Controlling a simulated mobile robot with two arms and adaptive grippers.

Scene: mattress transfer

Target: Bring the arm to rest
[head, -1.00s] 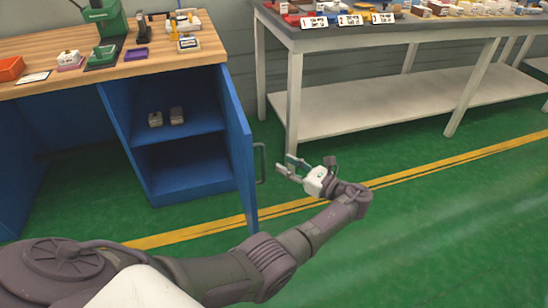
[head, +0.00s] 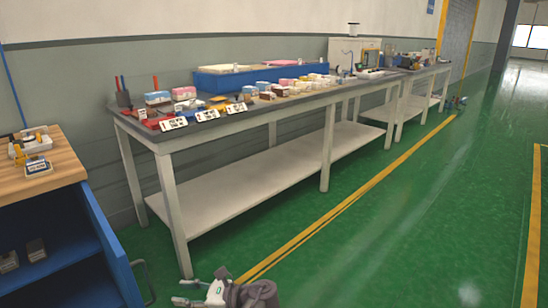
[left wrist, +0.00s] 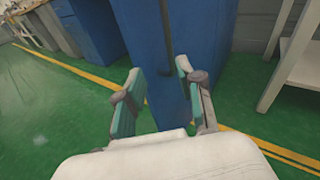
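My left arm shows at the bottom of the head view, with its gripper (head: 186,293) low above the green floor. In the left wrist view the two teal-padded fingers of the left gripper (left wrist: 156,92) stand apart with nothing between them. The blue cabinet's open door (left wrist: 165,50) and its dark handle lie beyond the fingers; the gripper appears clear of the handle. In the head view the door (head: 112,245) and handle (head: 145,280) are at the lower left. My right gripper is in neither view.
A long grey workbench (head: 230,195) with a lower shelf stands behind, carrying number cards, small boxes and a blue bin (head: 260,80). The cabinet has a wooden top (head: 60,160) and small blocks inside. Open green floor (head: 430,220) with yellow lines lies to the right.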

